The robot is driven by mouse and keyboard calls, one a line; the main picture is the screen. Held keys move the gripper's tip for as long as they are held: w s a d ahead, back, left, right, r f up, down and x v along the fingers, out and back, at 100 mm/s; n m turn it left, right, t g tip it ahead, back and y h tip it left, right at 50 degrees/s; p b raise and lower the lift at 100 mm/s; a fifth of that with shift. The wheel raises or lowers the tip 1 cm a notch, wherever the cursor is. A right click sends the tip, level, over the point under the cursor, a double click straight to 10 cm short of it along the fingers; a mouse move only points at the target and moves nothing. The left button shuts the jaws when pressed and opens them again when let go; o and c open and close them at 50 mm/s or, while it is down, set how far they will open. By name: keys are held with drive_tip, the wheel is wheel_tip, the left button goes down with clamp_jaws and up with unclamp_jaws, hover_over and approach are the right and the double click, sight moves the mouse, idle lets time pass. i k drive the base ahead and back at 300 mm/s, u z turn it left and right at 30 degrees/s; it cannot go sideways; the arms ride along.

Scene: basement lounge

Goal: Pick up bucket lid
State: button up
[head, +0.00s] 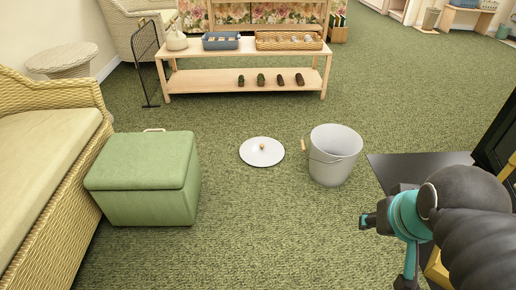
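The bucket lid (250,155) is a round white disc with a small tan knob at its centre. It lies on the green carpet in the middle of the head view. The grey-white bucket (331,167) stands upright to its right, with a thin wire handle and a wooden grip on its left side. Its top is open. My gripper (364,221) is at the lower right, at the end of my black and teal arm, apart from both lid and bucket. It is small and seen edge-on, so I cannot tell whether its fingers are open.
A green storage ottoman (147,182) stands left of the lid, beside a wicker sofa (50,150). A low wooden bench (245,80) with trays and shoes stands behind. A black stand (147,62) is at its left. Carpet around the lid is clear.

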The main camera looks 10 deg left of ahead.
sight(257, 152)
drive_tip(key=u, duration=0.7)
drive_tip(key=i, duration=2.15)
drive_tip(key=z, duration=0.3)
